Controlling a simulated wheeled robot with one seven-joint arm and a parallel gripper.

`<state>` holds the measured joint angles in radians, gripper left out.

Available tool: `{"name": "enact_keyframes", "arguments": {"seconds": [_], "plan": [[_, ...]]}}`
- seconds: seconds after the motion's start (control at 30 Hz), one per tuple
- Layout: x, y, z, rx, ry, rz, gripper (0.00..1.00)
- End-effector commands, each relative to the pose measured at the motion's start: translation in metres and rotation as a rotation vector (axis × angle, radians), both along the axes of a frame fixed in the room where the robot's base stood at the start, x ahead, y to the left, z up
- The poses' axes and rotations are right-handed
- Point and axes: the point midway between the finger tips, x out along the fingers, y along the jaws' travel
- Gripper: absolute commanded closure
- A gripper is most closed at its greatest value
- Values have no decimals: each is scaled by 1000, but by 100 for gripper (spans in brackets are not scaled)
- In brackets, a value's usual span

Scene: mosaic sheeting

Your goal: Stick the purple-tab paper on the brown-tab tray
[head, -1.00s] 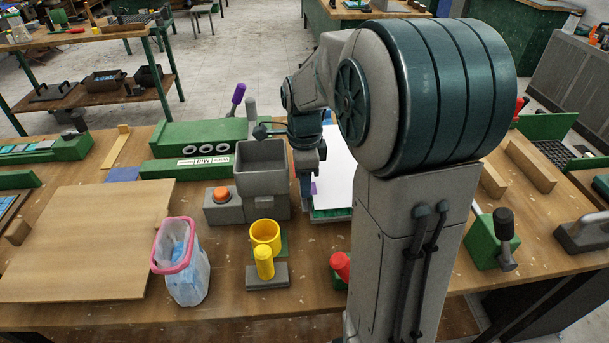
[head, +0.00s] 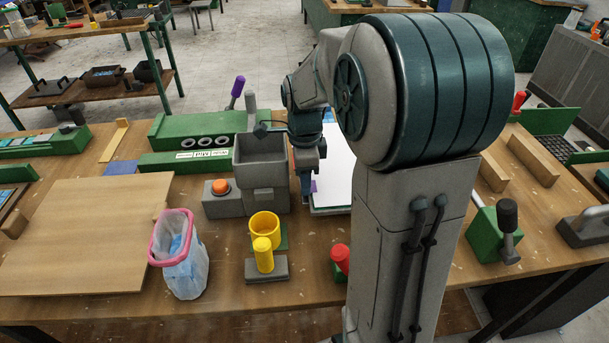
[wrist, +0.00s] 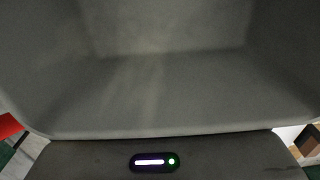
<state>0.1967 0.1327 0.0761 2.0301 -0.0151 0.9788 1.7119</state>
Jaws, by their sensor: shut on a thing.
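The white paper (head: 338,180) lies right of the grey bin in the head view, partly hidden behind my arm. Its purple tab (head: 314,186) shows at its left edge, beside my gripper (head: 306,188). My gripper points down and is shut at this edge, on the paper; the fingertips are small and partly hidden. A thin edge of a tray or board (head: 330,211) shows under the paper's near side. I cannot make out a brown tab.
The grey bin (head: 262,158) stands close left of my gripper; a grey box-like interior (wrist: 160,90) fills the wrist view. An orange button (head: 220,187), yellow cup (head: 265,226), red knob (head: 340,258) and pink-rimmed bin (head: 178,255) are nearby. A bare board (head: 80,240) lies left.

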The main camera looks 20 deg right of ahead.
Motion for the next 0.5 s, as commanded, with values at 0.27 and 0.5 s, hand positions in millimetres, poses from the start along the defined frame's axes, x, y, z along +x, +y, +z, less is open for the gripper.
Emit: {"name": "enact_keyframes", "arguments": {"seconds": [0.27, 0.5], "plan": [[0, 0, 0, 0, 0, 0, 39], [0, 0, 0, 0, 0, 0, 35]]}}
